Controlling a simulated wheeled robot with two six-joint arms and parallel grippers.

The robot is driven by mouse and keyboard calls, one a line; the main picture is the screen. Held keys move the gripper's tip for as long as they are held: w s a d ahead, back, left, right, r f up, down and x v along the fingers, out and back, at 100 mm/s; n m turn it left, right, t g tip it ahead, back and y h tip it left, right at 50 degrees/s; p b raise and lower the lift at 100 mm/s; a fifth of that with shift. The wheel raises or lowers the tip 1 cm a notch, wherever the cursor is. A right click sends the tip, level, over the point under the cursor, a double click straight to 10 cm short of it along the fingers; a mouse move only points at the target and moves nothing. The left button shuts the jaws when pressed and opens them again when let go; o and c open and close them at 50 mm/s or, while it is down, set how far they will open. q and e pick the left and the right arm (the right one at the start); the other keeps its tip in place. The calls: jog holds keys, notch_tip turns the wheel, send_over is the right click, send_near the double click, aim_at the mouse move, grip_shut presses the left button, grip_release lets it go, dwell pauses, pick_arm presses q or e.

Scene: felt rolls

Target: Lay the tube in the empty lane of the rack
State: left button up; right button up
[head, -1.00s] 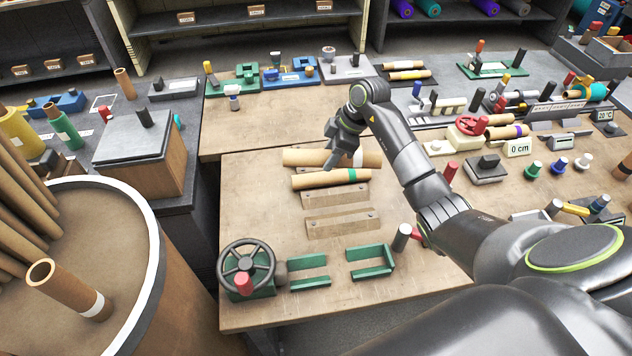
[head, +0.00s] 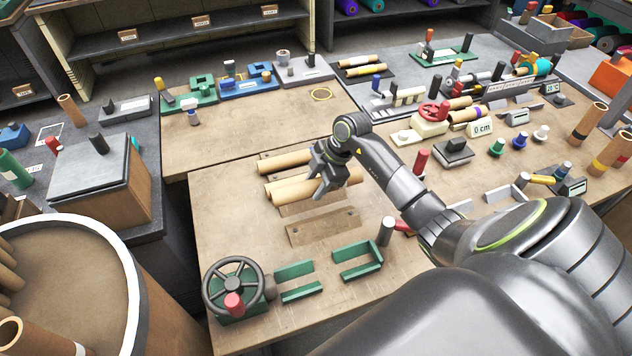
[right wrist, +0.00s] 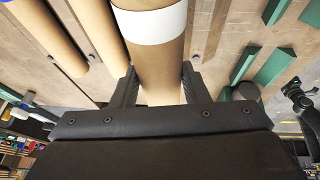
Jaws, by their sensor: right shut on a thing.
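My right gripper (head: 318,178) is shut on a brown tube (head: 298,192). In the right wrist view, the tube (right wrist: 160,62) has a wide white band and runs away between both fingers. The wooden rack (head: 322,227) has several low parallel slats with screws at their ends. Two other tubes, a rear one (head: 283,162) and a nearer one (head: 283,182), lie side by side on it. The held tube is parallel and close beside the nearer one, over the front part of the rack. I cannot tell whether it touches the slats.
Green brackets (head: 358,262) and a handwheel (head: 234,284) stand in front of the rack. A dark upright cylinder (head: 386,231) and a red one (head: 421,161) stand to the right. The bench left of the rack is clear.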

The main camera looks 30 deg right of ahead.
jog(key=shift+r, duration=0.1)
notch_tip(320, 180, down, 6)
jog(key=b, duration=0.4)
jog(key=shift+f, duration=0.25)
jog(key=shift+f+b, duration=0.3)
jog(key=shift+f, duration=0.6)
